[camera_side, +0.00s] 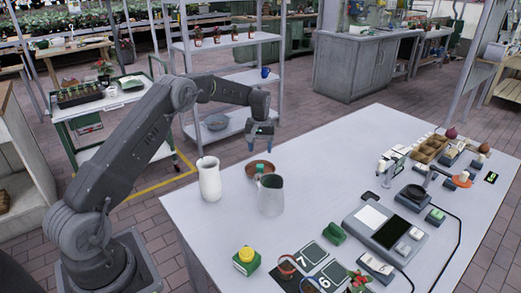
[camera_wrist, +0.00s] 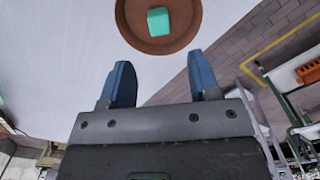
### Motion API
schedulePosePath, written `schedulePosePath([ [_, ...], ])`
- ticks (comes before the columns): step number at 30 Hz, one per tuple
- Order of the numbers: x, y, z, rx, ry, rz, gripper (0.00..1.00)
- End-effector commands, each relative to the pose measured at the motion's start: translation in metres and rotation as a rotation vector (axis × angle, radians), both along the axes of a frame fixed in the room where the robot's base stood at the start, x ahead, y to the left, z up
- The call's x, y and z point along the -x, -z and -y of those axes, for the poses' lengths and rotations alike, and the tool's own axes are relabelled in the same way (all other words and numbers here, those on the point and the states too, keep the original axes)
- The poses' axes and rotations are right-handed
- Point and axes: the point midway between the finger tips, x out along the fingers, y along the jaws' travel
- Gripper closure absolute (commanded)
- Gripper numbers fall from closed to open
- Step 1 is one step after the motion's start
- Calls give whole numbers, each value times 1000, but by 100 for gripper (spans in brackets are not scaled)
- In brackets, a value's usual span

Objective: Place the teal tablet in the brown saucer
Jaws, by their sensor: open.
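The brown saucer (camera_side: 249,166) stands on the table near its far left edge, and it also shows at the top of the wrist view (camera_wrist: 127,26), partly cut off. The teal tablet (camera_wrist: 158,21) lies inside the saucer, and in the side view it is a small green block (camera_side: 260,168) partly behind the grey pitcher. My gripper (camera_side: 261,144) is above the table, higher than the saucer and apart from it. In the wrist view my gripper (camera_wrist: 161,82) has its two blue fingers spread with nothing between them.
A white vase (camera_side: 209,180) and a grey pitcher (camera_side: 271,197) stand close to the saucer. A yellow-topped box (camera_side: 246,260), number cards (camera_side: 313,252) and a grey console (camera_side: 385,228) lie nearer the front and right. The table's back middle is clear.

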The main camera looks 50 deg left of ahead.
Motion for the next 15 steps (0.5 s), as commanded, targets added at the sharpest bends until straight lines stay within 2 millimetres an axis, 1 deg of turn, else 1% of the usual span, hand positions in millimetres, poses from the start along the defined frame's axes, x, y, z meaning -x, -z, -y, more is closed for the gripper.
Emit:
schedulePosePath([
  [2,0,-4,2,-1,4,4,44],
  [5,2,-23,11,-8,28,20,44],
  [8,9,-59,30,-21,77,51,44],
  [10,20,-89,48,-32,121,76,44],
  [12,34,-117,67,-43,170,103,44],
  [14,48,-140,83,-54,211,127,44],
  [15,59,-154,93,-60,238,142,44],
])
